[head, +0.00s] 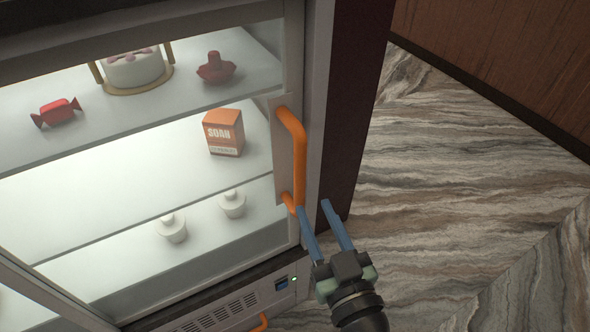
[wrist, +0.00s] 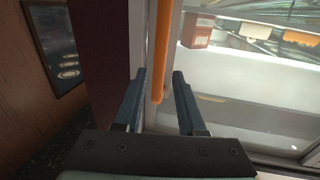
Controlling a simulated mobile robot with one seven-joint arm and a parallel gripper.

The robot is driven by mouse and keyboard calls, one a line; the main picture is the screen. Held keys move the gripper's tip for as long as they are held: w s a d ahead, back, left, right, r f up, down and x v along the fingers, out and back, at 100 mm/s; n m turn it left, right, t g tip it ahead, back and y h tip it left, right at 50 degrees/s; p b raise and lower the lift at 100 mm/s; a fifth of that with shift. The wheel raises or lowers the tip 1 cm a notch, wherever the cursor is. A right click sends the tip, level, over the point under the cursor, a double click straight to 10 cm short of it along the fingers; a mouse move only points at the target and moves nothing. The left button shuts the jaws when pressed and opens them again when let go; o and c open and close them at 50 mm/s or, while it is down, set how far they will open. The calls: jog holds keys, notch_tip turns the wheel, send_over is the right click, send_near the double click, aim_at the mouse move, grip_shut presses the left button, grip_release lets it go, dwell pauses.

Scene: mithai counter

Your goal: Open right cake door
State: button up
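The right cake door (head: 291,60) is a glass door in a light grey frame, and it looks closed. Its orange vertical handle (head: 299,150) stands near the right edge of the door. My gripper (head: 313,205) is open, with its two blue fingers at the handle's lower end. In the wrist view the handle (wrist: 161,50) comes down from the top and its lower end shows between my fingertips (wrist: 159,75). The fingers are apart and not closed on it. I cannot tell whether a finger touches the handle.
Behind the glass are a cake (head: 133,70), red sweets (head: 56,112), an orange box (head: 224,132) and white lidded jars (head: 171,229) on shelves. Another orange handle (head: 262,322) is lower down. A dark side panel (head: 351,100) borders the door. Marbled floor (head: 460,200) lies clear at right.

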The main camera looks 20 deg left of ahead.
aim_at(295, 164)
jog(key=p+x, duration=0.1)
jog(key=x, duration=1.1)
grip_shut()
dwell(1.1)
